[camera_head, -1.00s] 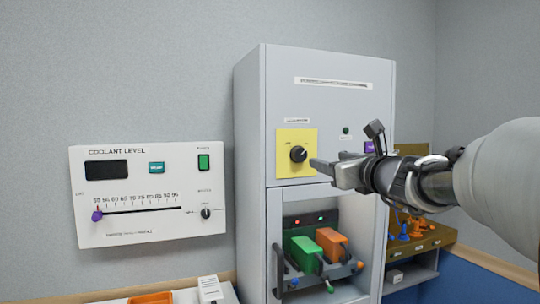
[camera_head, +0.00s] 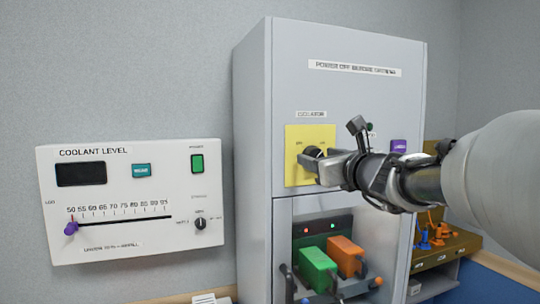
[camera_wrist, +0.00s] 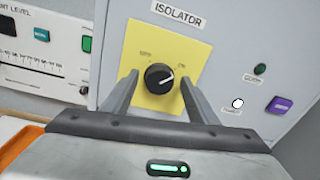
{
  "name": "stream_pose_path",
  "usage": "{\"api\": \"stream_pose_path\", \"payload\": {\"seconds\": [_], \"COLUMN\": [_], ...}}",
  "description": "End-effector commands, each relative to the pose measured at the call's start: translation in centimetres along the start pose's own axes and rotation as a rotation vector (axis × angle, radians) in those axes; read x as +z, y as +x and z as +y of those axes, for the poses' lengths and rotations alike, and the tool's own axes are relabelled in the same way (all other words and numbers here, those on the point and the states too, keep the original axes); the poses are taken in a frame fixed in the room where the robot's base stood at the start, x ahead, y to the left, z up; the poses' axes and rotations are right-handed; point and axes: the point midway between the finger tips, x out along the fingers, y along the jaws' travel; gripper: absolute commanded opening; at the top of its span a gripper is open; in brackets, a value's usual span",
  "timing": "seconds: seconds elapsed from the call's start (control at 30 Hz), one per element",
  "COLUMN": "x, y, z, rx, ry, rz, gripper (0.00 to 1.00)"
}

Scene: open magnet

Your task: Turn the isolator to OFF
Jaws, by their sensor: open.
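The isolator is a round black knob (camera_wrist: 159,78) on a yellow plate (camera_wrist: 178,40), under an ISOLATOR label, on the grey cabinet front. In the wrist view its white pointer line aims up and right, toward the right-hand mark. My gripper (camera_wrist: 158,90) is open, with one finger on each side of the knob; I cannot tell whether either finger touches it. In the head view my gripper (camera_head: 318,165) is at the yellow plate (camera_head: 296,136) and partly covers the knob (camera_head: 313,151).
A white coolant level panel (camera_head: 130,225) with a purple slider (camera_head: 71,228) hangs to the left. Below the isolator, an open bay holds a green block (camera_head: 316,268) and an orange block (camera_head: 345,256). A purple button (camera_wrist: 279,105) is right of the plate.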

Motion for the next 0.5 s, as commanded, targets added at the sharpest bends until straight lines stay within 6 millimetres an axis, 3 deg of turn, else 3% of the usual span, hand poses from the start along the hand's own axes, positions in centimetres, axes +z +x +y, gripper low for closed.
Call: {"api": "stream_pose_path", "payload": {"seconds": [0.33, 0.5], "x": [0.01, 0.01], "y": [-0.01, 0.0], "z": [0.07, 0.07], "rx": [0.0, 0.0], "ry": [0.0, 0.0], "rz": [0.0, 0.0], "gripper": [0.52, 0.23]}}
